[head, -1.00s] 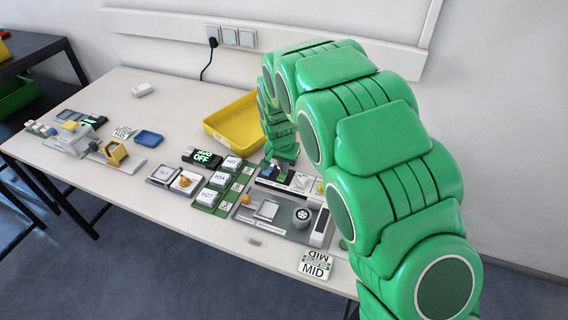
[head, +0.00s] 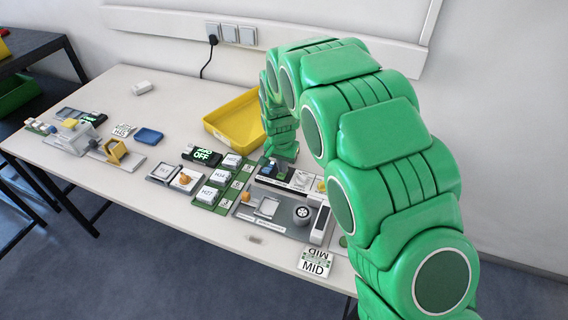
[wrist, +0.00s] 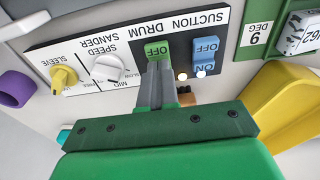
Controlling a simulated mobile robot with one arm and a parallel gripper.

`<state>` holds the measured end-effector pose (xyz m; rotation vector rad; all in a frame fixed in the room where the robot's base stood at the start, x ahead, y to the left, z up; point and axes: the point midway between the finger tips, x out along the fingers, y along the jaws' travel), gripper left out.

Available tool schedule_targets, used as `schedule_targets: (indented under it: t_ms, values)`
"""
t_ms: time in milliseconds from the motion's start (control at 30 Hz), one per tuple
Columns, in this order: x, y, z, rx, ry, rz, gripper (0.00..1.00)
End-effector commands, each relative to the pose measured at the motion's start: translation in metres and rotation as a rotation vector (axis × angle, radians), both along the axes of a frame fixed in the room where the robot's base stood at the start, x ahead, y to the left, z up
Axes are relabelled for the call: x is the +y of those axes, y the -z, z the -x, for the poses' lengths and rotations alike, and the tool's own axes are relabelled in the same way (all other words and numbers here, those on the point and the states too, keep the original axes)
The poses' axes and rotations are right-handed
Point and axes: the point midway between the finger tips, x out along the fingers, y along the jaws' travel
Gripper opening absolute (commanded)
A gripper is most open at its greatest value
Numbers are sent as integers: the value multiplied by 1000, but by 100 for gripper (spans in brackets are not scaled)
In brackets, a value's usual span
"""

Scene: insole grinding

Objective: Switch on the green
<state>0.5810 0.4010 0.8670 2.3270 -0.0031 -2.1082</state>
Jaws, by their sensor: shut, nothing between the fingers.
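A blue switch (wrist: 205,52) is just to the right, marked OFF and ON. In the head view the panel is partly behind my wrist, and the fingertips cannot be made out.
A white knob (wrist: 108,68) and a yellow knob (wrist: 63,78) sit left of the switches in the wrist view. A yellow bin (head: 234,117) stands behind the station.

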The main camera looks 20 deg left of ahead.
Motion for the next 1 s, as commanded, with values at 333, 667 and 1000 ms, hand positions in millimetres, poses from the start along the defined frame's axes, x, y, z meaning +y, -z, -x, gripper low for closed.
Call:
schedule_targets:
  t_ms: [333,667,1000]
  values:
    - [0,-1,3,-2,0,-1,0]
    - [0,-11,4,-4,0,-2,0]
    - [0,-57,12,-4,0,-1,0]
